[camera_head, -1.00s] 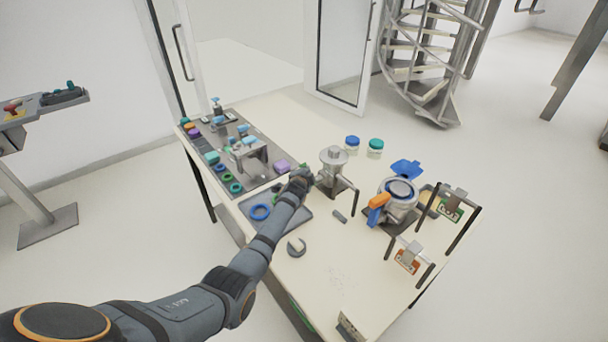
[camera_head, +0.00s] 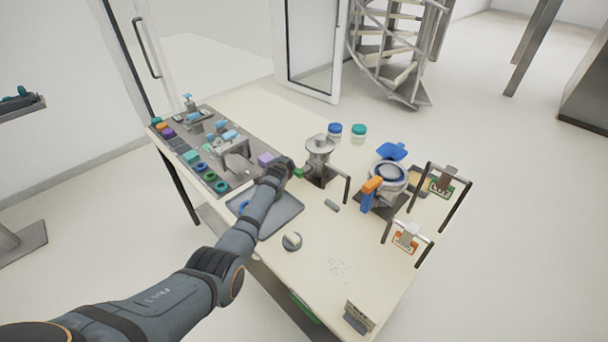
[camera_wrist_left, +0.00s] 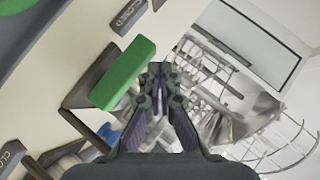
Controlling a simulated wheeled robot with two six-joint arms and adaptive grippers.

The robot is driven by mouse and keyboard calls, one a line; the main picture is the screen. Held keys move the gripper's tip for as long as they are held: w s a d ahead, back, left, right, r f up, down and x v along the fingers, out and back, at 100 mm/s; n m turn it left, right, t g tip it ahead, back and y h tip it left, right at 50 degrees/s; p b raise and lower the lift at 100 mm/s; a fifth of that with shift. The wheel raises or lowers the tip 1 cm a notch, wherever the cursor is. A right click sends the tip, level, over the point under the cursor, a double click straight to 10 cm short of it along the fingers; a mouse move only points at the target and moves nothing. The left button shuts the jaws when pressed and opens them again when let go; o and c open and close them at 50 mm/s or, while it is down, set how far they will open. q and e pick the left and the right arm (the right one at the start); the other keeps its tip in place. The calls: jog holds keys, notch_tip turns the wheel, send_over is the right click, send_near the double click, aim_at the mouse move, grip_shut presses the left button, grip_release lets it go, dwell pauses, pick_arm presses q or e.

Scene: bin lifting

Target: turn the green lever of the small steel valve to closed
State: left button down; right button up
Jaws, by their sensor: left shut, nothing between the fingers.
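The small steel valve (camera_head: 320,150) stands on a dark base near the table's middle, with a round flange on top. Its green lever (camera_head: 298,173) points left from the body, toward my left gripper (camera_head: 287,165). The lever is large in the left wrist view (camera_wrist_left: 123,72), just left of the fingertips (camera_wrist_left: 160,72). My left gripper is shut and empty beside the lever; I cannot tell whether they touch. A dark label reading CLOSED (camera_wrist_left: 128,14) lies above the lever in the wrist view. My right gripper is not in view.
Blue-lidded (camera_head: 335,131) and green-lidded (camera_head: 359,133) jars stand behind. A grey tray (camera_head: 283,213) lies under my left arm. The front table area is mostly clear.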

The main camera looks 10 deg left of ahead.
pick_arm(q)
jog(key=shift+a+f, duration=0.15)
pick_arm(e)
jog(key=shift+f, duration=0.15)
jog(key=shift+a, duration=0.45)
pick_arm(q)
jog(key=s+a+r+p, duration=0.3)
jog(key=s+r, duration=0.3)
jog(key=r, duration=0.5)
jog(key=shift+a+p, duration=0.3)
jog(key=shift+p, duration=0.2)
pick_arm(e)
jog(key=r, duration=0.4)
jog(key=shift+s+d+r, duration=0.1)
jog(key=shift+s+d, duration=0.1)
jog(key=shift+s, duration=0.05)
